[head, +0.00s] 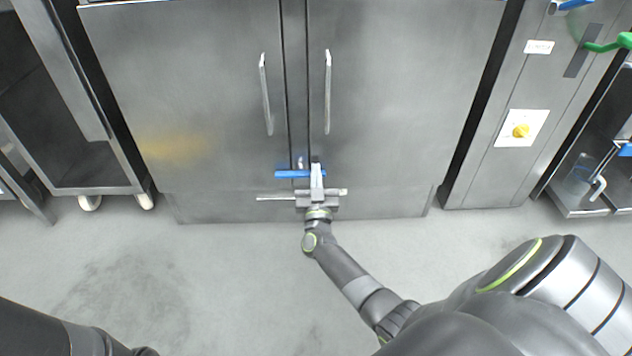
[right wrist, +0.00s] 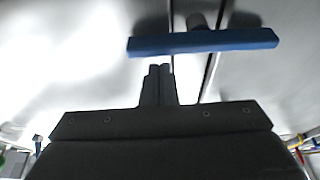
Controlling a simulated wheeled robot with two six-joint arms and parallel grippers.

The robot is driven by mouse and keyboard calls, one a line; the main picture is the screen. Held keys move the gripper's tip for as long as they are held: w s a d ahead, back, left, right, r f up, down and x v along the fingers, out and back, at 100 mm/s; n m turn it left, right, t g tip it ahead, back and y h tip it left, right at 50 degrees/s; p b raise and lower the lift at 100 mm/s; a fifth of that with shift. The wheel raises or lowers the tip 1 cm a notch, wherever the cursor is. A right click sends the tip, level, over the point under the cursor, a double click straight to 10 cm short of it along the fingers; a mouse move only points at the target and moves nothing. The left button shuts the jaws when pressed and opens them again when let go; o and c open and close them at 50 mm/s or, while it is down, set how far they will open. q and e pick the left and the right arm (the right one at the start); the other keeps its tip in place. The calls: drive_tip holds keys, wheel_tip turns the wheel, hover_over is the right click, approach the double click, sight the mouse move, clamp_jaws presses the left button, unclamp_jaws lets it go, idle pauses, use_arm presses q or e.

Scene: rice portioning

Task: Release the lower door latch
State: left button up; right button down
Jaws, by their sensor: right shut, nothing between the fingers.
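The lower door latch (head: 288,174) is a blue bar lying level across the gap between the two steel doors, near their bottom. It also shows in the right wrist view (right wrist: 230,40), on a short round mount. My right gripper (head: 317,168) is shut and empty. In the head view it overlaps the right end of the blue bar. In the right wrist view its closed fingers (right wrist: 158,72) stand just below the bar, with nothing between them; whether they touch it I cannot tell. My left gripper is out of view.
Two upright handles, left (head: 266,95) and right (head: 327,92), stand out from the doors above the latch. A wheeled steel rack (head: 120,150) stands at left. A panel with a yellow knob (head: 521,131) is at right. The grey floor (head: 230,280) before the doors is clear.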

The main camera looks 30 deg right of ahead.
drive_tip(key=shift+f, duration=0.6)
